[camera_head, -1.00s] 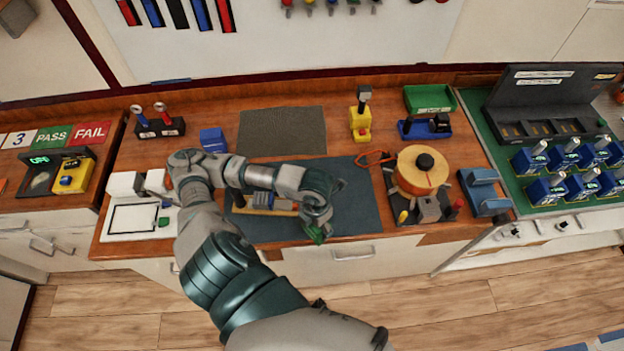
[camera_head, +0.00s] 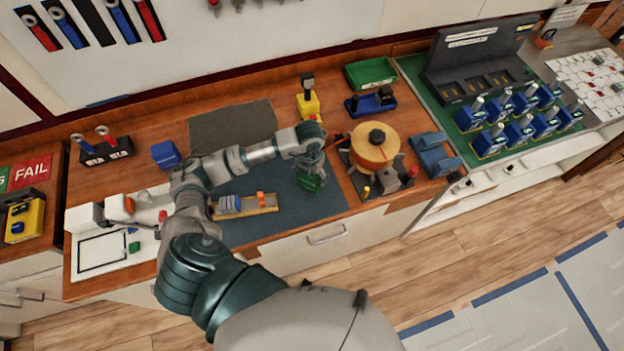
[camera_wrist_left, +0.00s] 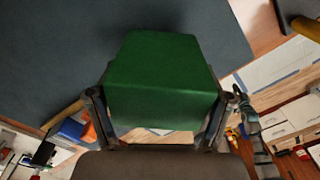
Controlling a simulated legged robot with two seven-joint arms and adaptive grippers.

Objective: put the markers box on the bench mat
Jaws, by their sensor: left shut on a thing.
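The markers box, a plain green box (camera_head: 312,184), is held in my left gripper (camera_head: 311,172) over the right part of the blue-grey bench mat (camera_head: 305,216). In the left wrist view the green box (camera_wrist_left: 160,75) fills the space between the two fingers, and the gripper is shut on it. The bench mat (camera_wrist_left: 60,50) shows behind the box, with its edge to the right. I cannot tell exactly how high the box is above the mat. My right gripper is not in view.
A wooden strip with blue and orange parts (camera_head: 262,204) lies on the mat's left part. A dark grey mat (camera_head: 232,122) lies behind. An orange spool (camera_head: 375,152) stands to the right.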

